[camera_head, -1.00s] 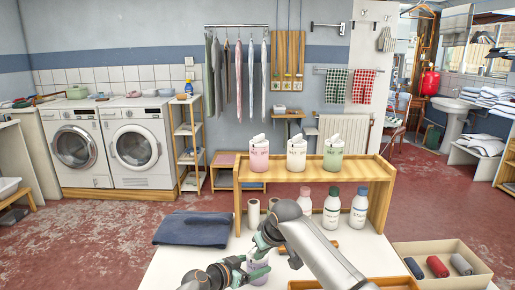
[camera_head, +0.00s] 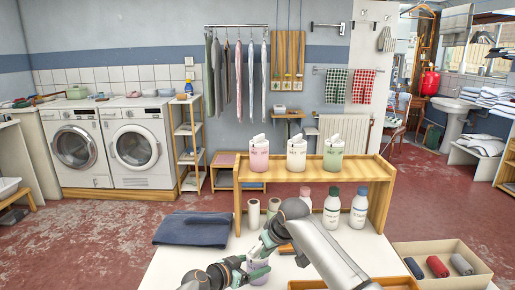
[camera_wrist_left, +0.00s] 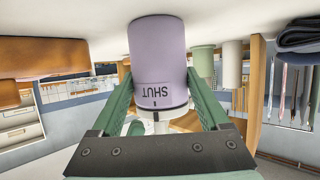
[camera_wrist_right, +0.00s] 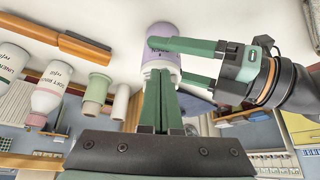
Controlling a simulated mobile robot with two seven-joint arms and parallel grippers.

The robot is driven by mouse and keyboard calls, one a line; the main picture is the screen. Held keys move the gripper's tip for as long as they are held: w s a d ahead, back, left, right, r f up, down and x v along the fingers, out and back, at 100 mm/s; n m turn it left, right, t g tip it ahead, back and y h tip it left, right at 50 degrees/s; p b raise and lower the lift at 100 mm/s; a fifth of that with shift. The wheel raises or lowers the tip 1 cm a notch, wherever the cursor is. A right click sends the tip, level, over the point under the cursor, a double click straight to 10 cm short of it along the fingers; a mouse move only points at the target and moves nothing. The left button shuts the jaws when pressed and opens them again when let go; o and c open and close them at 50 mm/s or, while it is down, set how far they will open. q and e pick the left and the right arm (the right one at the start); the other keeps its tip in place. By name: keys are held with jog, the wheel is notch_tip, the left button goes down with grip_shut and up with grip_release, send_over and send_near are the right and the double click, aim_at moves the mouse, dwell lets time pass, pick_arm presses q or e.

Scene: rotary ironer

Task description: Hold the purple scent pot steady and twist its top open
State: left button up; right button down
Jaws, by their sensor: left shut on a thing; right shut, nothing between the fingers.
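The purple scent pot (camera_wrist_left: 160,55) stands on the white table. It shows low in the head view (camera_head: 259,281), partly hidden by my grippers. In the left wrist view its side bears the word SHUT, upside down in that picture. My left gripper (camera_wrist_left: 160,98) is shut on the pot, one green finger on each side; it also shows in the head view (camera_head: 256,268).
A wooden shelf (camera_head: 315,172) carries a pink, a white and a green pot. White bottles (camera_head: 358,208) and pale rolls (camera_head: 254,213) stand under it. A folded blue cloth (camera_head: 192,229) lies at left. A box (camera_head: 440,248) of rolled cloths is at right.

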jog(key=shift+w+d, duration=0.35)
jog(key=shift+w, duration=0.05)
jog(key=shift+d, duration=0.1)
dwell(0.5)
notch_tip(320, 180, up, 6)
jog(key=shift+s+d, duration=0.2)
jog(key=shift+s, duration=0.05)
dwell(0.5)
jog(key=shift+s+a+f, duration=0.35)
jog(key=shift+a+f, duration=0.1)
jog(key=shift+f, duration=0.55)
jog(key=shift+s+a+f, duration=0.3)
jog(key=shift+a+f, duration=0.2)
jog(key=shift+f, duration=0.5)
jog(key=shift+s+a+f, duration=0.35)
jog(key=shift+a+f, duration=0.1)
jog(key=shift+f, duration=0.55)
